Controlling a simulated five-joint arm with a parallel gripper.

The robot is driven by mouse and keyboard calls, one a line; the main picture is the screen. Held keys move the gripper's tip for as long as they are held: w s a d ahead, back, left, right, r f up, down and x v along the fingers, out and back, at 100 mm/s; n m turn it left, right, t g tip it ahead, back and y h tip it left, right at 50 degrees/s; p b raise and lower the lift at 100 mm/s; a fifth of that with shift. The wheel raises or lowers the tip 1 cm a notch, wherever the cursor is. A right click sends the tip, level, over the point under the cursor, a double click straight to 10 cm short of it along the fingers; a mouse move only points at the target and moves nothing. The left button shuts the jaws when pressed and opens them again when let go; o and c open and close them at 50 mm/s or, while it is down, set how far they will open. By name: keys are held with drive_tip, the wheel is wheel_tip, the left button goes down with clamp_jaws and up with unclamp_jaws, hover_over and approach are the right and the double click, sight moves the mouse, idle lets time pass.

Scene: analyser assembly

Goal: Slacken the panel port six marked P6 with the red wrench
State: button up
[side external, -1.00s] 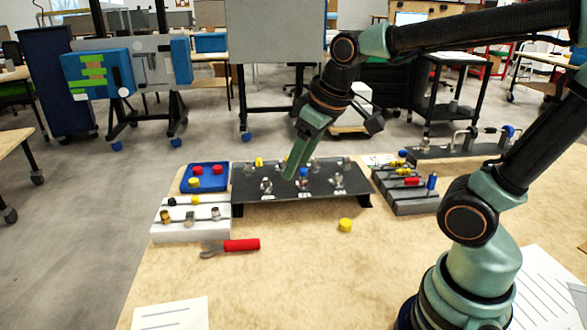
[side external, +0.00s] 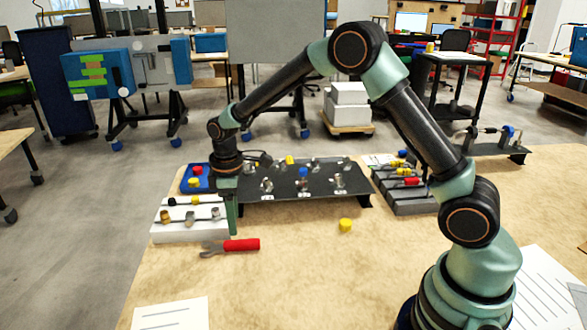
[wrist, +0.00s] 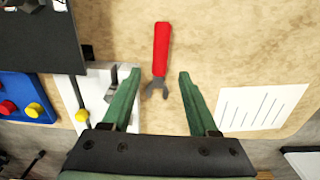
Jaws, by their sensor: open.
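The red wrench lies on the table in front of the white block, its red handle (side external: 242,245) to the right and its grey open jaw to the left. In the wrist view its handle (wrist: 161,45) points away and its grey head lies between my fingers in the picture. My gripper (side external: 232,228) points down near the white block's right edge, behind the wrench. In the wrist view my gripper (wrist: 159,78) is open and empty. The black panel (side external: 285,198) carries several metal ports in two rows. Its labels are too small to read, so I cannot tell which is P6.
A white block (side external: 185,233) with fittings and a blue tray (wrist: 28,88) with coloured caps are left of the panel. A grey rack (side external: 410,207) stands at its right. A yellow cap (side external: 345,225) lies in front. The front table is mostly clear.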

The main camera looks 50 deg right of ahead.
sight(236, 242)
drive_tip(key=shift+f, duration=3.65)
clamp_jaws()
drive_tip(key=shift+w, duration=0.1)
drive_tip(key=shift+s+d+r, duration=0.15)
drive_tip(key=shift+s+r, duration=0.05)
drive_tip(key=shift+r, duration=0.8)
drive_tip(key=shift+s+d+r, duration=0.15)
drive_tip(key=shift+d+r, duration=0.05)
drive_tip(key=shift+r, duration=0.85)
drive_tip(key=shift+s+d+r, duration=0.15)
drive_tip(key=shift+s+r, duration=0.05)
drive_tip(key=shift+r, duration=0.8)
